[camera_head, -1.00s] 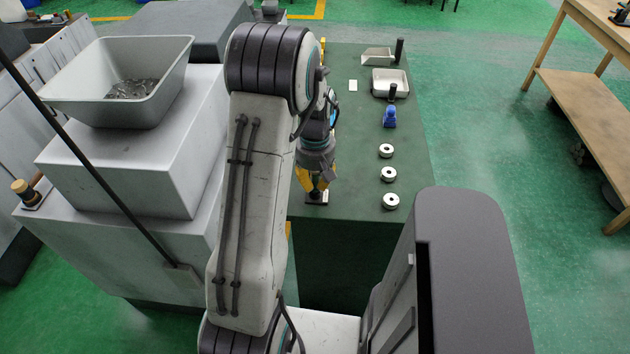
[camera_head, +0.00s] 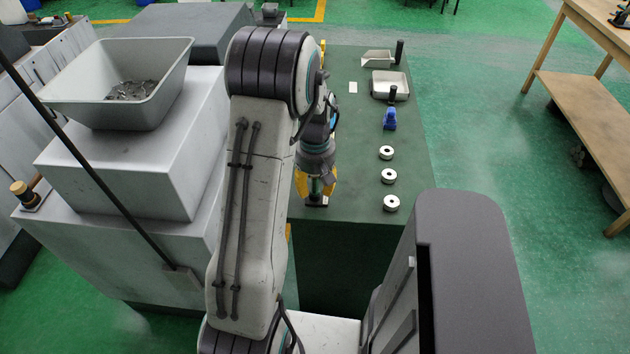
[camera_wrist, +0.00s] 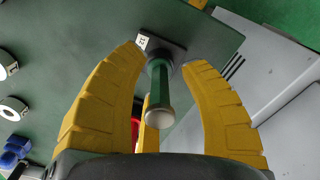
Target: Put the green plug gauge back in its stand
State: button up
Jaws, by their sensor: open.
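The green plug gauge (camera_wrist: 159,84) stands between my gripper's yellow fingers in the wrist view, its pale round end facing the camera. Its far end meets a dark square stand (camera_wrist: 174,50) with a small white label; it looks seated there, though the joint is partly hidden. My gripper (camera_wrist: 160,90) is open, with visible gaps between the side fingers and the gauge. In the head view my gripper (camera_head: 315,188) is low over the stand (camera_head: 317,203) near the table's front edge, and a bit of green gauge (camera_head: 315,186) shows between the fingers.
Three pale rings (camera_head: 388,176) stand in a row to the right on the dark green table (camera_head: 350,140). Behind them are a blue tool (camera_head: 389,118), a pale tray (camera_head: 388,80), a scoop (camera_head: 377,57) and a white card (camera_head: 353,87). Grey machine housings (camera_head: 130,150) stand left.

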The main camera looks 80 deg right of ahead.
notch_tip(320, 180, up, 12)
dwell(0.6)
dwell(0.7)
